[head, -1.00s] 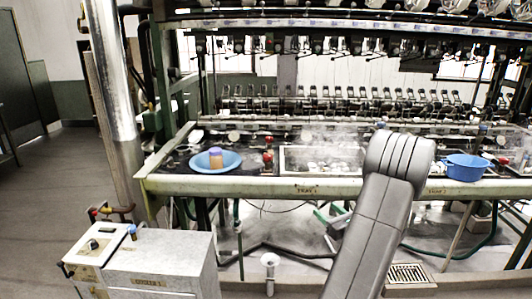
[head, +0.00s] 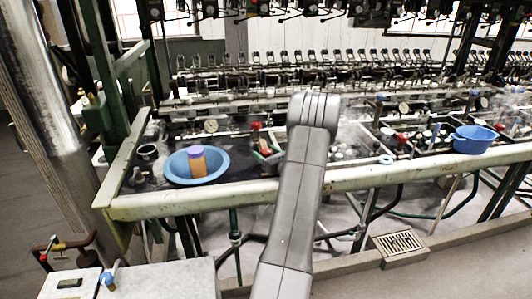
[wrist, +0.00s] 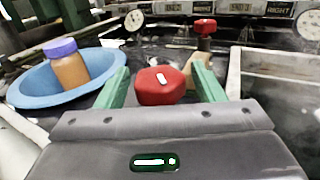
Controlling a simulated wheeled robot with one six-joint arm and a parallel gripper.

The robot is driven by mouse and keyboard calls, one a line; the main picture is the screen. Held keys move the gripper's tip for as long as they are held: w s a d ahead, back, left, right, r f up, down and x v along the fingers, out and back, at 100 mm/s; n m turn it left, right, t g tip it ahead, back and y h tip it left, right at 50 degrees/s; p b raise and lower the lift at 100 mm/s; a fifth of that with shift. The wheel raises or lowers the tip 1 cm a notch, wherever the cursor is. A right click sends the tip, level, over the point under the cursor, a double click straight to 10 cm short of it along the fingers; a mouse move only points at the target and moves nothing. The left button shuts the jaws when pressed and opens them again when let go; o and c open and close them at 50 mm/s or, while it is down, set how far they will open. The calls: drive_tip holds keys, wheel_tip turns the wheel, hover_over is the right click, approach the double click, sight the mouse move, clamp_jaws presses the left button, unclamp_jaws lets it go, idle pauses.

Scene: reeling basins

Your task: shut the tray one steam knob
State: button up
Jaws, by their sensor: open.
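A red knob (wrist: 160,87) with a white mark on top sits between the two green fingers of my gripper (wrist: 160,68) in the wrist view. The fingers are apart, one on each side of it, with gaps visible; contact cannot be made out. A second red knob (wrist: 204,27) stands behind on a brass-coloured body. In the head view, the rear red knob (head: 256,126) shows just beyond my gripper (head: 268,154), and my arm hides part of the tray beside it. I cannot read a label on either knob.
A blue bowl (head: 177,164) holding an orange jar with a purple lid (head: 196,161) stands close on the left. A dial gauge (head: 211,126) is behind. A pale rail (head: 240,195) runs along the front. A blue basin (head: 474,139) is at right.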

drive_tip(key=c, duration=1)
drive_tip(key=shift+o, duration=0.2)
